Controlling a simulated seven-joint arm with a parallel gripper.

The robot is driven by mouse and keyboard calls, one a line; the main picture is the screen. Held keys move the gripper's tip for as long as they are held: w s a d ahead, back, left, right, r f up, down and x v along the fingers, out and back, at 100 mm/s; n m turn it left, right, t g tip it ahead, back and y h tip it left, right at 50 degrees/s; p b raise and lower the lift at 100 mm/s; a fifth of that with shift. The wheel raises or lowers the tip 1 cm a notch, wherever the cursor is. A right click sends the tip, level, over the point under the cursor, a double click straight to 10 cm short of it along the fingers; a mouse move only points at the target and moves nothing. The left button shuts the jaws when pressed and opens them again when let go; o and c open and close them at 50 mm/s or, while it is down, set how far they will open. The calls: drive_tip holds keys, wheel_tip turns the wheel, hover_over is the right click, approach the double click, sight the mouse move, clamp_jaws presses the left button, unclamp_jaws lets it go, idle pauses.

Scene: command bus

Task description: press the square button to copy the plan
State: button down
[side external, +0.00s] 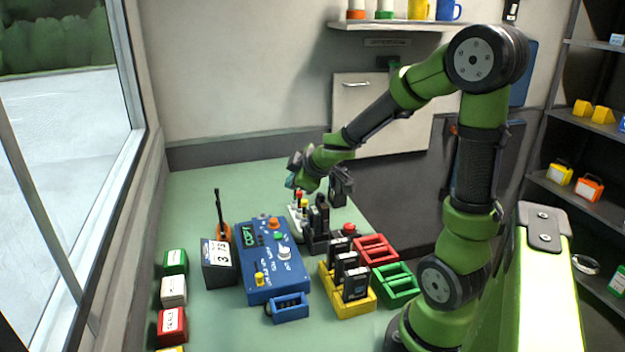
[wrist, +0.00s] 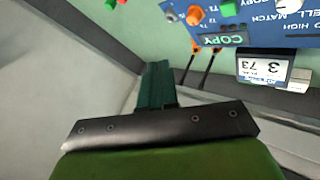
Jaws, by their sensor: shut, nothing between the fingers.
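A blue control box (side external: 255,262) stands on the green table, with a green COPY label at its far left corner. Its top carries an orange button (side external: 273,222), a green button (side external: 279,236), a white knob (side external: 284,253) and a yellow button (side external: 260,278). The box also shows upside down at the top of the wrist view (wrist: 240,22), with an orange button (wrist: 194,15) beside the COPY label. My gripper (side external: 291,182) is shut and empty, above the table beyond the box. Its teal fingers (wrist: 155,84) touch nothing visible.
A black display box reading 3 73 (side external: 217,270) stands left of the blue box. A yellow rack (side external: 350,305) with black modules, red (side external: 375,250) and green (side external: 396,285) trays are on the right. Small colored blocks line the left edge. Black modules stand below my gripper.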

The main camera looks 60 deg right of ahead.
sight(281, 236)
drive_tip(key=a+n+y, duration=0.1)
drive_tip(key=w+a+n+y, duration=0.1)
drive_tip(key=a, duration=0.1)
drive_tip(key=a+f+n+y, duration=0.1)
drive_tip(key=shift+w+a+n+t, duration=0.15)
drive_tip(key=shift+w+n+t, duration=0.15)
drive_tip(key=shift+n, duration=0.1)
drive_tip(key=shift+f, duration=0.1)
drive_tip(key=shift+f, duration=4.25)
drive_tip(key=shift+f, duration=0.4)
